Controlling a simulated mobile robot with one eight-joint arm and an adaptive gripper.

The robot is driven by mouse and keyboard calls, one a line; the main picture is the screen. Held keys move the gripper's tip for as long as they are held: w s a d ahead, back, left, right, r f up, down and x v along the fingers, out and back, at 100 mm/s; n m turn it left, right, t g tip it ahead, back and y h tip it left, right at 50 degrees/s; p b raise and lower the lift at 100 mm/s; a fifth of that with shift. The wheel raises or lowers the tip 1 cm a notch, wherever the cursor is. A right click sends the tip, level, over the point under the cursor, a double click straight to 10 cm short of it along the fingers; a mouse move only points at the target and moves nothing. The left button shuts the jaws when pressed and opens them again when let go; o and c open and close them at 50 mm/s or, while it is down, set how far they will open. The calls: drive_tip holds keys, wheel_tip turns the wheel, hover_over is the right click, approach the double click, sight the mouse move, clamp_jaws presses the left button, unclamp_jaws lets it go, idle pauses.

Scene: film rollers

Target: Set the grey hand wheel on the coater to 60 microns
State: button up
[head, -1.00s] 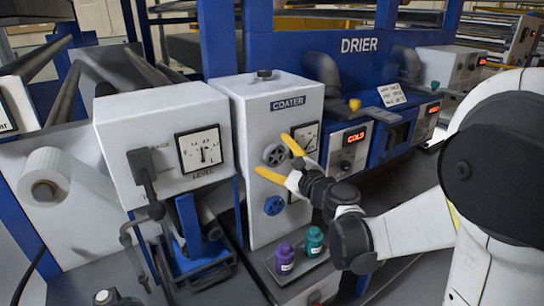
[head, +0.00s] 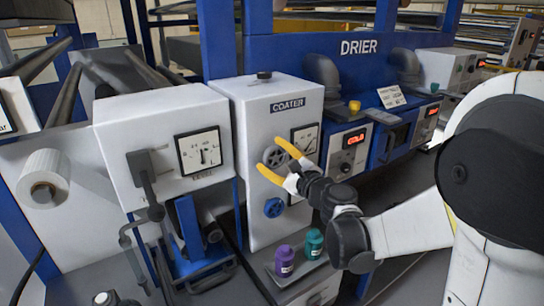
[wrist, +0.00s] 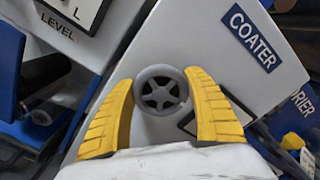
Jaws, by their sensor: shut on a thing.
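The grey hand wheel (head: 273,157) is on the white front of the coater (head: 250,108), under its label. It is a spoked round wheel and also shows in the wrist view (wrist: 161,91). My gripper (head: 271,156) is shut on the wheel, with one yellow finger on each side of its rim. In the wrist view the fingers (wrist: 160,80) flank the wheel left and right. The coater's dial (head: 305,138) is right of the wheel; its reading is too small to tell.
A blue hand wheel (head: 273,207) is just below the grey one. Purple (head: 284,261) and teal (head: 314,243) bottles stand on a tray below. The white level box (head: 165,150) with its lever is left, the drier (head: 390,120) right.

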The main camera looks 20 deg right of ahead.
drive_tip(key=n, duration=0.5)
drive_tip(key=shift+f+b, duration=0.15)
drive_tip(key=shift+b, duration=0.15)
drive_tip(key=shift+n, duration=1.9)
drive_tip(key=o, duration=1.2)
drive_tip(key=shift+s, duration=0.1)
drive_tip(key=v, duration=1.2)
